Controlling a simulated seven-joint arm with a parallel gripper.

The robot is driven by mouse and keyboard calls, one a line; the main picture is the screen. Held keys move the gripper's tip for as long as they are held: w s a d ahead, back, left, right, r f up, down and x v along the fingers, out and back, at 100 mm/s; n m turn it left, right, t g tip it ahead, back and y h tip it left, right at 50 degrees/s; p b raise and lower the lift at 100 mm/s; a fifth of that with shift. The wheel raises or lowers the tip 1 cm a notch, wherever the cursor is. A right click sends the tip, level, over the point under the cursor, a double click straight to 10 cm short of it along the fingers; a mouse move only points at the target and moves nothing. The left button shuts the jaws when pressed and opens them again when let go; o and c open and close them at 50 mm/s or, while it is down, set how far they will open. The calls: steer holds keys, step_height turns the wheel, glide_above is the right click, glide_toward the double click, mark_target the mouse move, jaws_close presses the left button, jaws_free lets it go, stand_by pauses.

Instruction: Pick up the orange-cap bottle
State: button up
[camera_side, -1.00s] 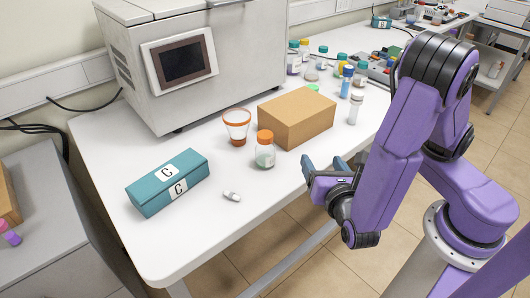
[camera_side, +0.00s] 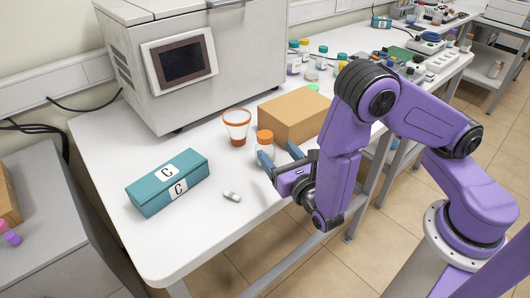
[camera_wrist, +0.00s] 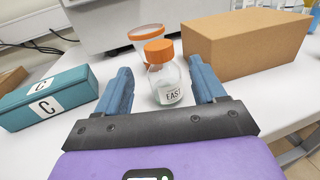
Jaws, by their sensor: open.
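The orange-cap bottle (camera_side: 264,143) is clear with a white label. In the wrist view the bottle (camera_wrist: 168,80) stands ahead of my gripper, roughly between the two blue fingers and nearer the right one. My gripper (camera_side: 280,156) is open and empty, reaching in from the right. In the side view its left finger hides part of the bottle's lower body. In the wrist view the gripper (camera_wrist: 162,84) shows both fingers spread, with the bottle's label facing me.
An orange-rimmed beaker (camera_side: 237,127) stands just behind the bottle. A cardboard box (camera_side: 292,116) is close on the right. A teal box marked C (camera_side: 168,183) and a small white vial (camera_side: 232,196) lie to the left. A large grey machine (camera_side: 205,60) stands behind.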

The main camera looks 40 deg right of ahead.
mark_target(268, 143)
steer(key=shift+x, duration=3.7)
jaws_close()
